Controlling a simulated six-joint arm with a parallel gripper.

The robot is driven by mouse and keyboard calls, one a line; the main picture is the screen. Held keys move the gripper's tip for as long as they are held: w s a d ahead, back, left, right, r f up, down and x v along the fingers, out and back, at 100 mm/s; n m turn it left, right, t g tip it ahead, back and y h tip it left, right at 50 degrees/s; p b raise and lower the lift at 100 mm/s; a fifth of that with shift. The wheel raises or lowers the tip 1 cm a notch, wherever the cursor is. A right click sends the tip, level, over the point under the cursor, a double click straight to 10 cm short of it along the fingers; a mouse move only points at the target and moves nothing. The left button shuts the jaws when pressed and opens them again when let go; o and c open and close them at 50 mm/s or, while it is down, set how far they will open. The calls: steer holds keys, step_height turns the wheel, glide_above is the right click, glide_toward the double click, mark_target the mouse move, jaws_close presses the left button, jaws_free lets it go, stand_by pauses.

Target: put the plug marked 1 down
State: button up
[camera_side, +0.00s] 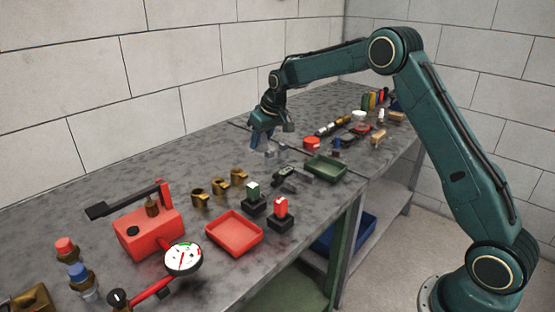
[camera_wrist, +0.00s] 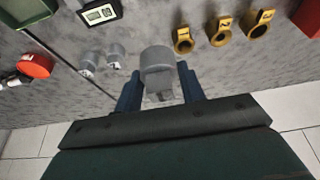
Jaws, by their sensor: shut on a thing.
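My gripper (camera_wrist: 160,88) has its blue fingers on either side of a grey plug (camera_wrist: 158,60) with a rounded cap, and is shut on it. No mark can be read on the plug, so I cannot tell its number. In the side view my gripper (camera_side: 262,138) is low over the back part of the bench; whether the plug touches the bench is unclear. Two other grey plugs (camera_wrist: 104,56) stand left of it in the wrist view. Three brass rings with number tags (camera_wrist: 221,28) stand to the right, also seen in the side view (camera_side: 219,186).
A digital meter (camera_wrist: 100,14), a red round thing (camera_wrist: 35,66) and a green tray (camera_side: 325,168) lie near the gripper. A red tray (camera_side: 235,233), a red pump (camera_side: 148,232) and a gauge (camera_side: 183,258) are nearer the camera. Bare bench lies between gripper and rings.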

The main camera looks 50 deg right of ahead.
steer(key=w+d+r, duration=0.3)
steer(key=w+r, duration=0.4)
steer(key=shift+d+r, duration=0.15)
steer(key=shift+r, duration=0.05)
stand_by(0.5)
step_height(320, 180, down, 16)
steer(key=shift+w+r, duration=0.1)
steer(key=shift+r, duration=0.05)
stand_by(0.7)
steer(key=shift+f, duration=1.9)
steer(key=shift+f, duration=0.15)
steer(key=o, duration=1.2)
steer(key=shift+f, duration=0.1)
